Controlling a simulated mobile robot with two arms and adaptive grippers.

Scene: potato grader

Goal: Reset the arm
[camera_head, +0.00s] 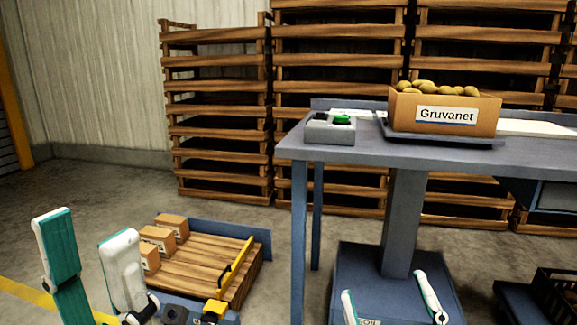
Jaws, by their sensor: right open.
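My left gripper (90,225) is at the lower left of the head view. Its two white and teal fingers point up and stand apart, with only floor showing between them. My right gripper (384,284) is at the bottom, right of the middle. Its two slim white and teal fingers are spread wide, with nothing between them. It appears in front of the blue-grey table base. The lower parts of both grippers and most of both arms are cut off by the bottom edge.
A blue-grey table (330,155) carries a button box (330,130) and a potato-filled "Gruvanet" carton (489,120). A low pallet (207,268) holds several small cartons at left. Wooden crate stacks (222,112) stand behind. A dark crate (557,297) is lower right. Floor is clear at left.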

